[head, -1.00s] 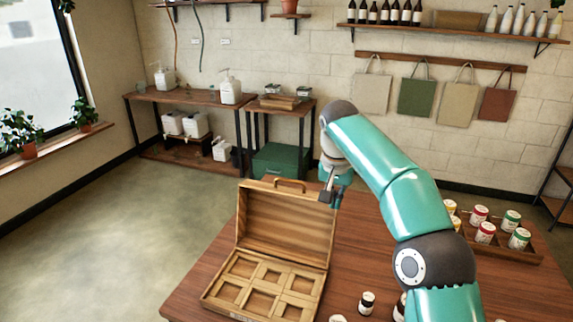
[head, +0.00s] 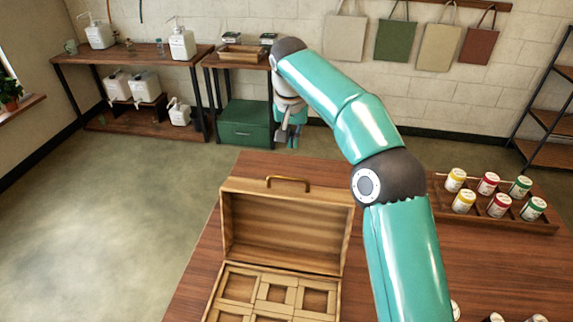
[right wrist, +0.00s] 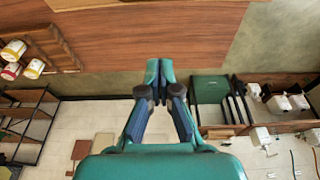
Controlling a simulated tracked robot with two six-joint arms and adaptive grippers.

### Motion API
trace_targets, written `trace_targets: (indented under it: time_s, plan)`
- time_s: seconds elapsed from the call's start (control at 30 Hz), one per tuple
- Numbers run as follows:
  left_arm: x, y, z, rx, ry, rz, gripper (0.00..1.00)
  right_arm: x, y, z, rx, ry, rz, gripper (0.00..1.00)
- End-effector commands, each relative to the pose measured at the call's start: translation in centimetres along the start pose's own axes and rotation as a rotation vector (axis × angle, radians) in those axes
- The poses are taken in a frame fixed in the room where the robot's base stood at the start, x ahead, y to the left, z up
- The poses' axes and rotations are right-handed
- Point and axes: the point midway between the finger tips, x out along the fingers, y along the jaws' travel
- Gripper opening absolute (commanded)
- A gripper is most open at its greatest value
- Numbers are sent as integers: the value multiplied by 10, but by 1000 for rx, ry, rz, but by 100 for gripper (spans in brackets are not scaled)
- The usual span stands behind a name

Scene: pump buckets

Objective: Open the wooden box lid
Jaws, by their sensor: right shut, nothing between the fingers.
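The wooden box (head: 284,232) stands on the table with its lid (head: 288,225) raised upright at the back. A brass handle (head: 288,181) sits on the lid's top edge. The box's lower part shows several square compartments, which look empty; its front is cut off by the picture's bottom edge. My right gripper (head: 289,139) is above and behind the lid, apart from it. In the right wrist view its fingers (right wrist: 159,72) are together with nothing between them. My left gripper is not in view.
A wooden tray (head: 545,222) with several colored-label jars (head: 501,205) stands at the right of the table (head: 400,290). Some bottles show at the bottom right edge. Behind are a shelf table (head: 135,56), a green cabinet (head: 243,124) and open floor at left.

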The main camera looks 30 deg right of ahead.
Motion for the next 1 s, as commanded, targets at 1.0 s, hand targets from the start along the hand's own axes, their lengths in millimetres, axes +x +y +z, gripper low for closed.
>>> trace_targets:
  time_s: [1.0]
  plan:
    - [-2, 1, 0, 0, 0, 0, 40, 72, -4, 39, -7, -1, -1, 0]
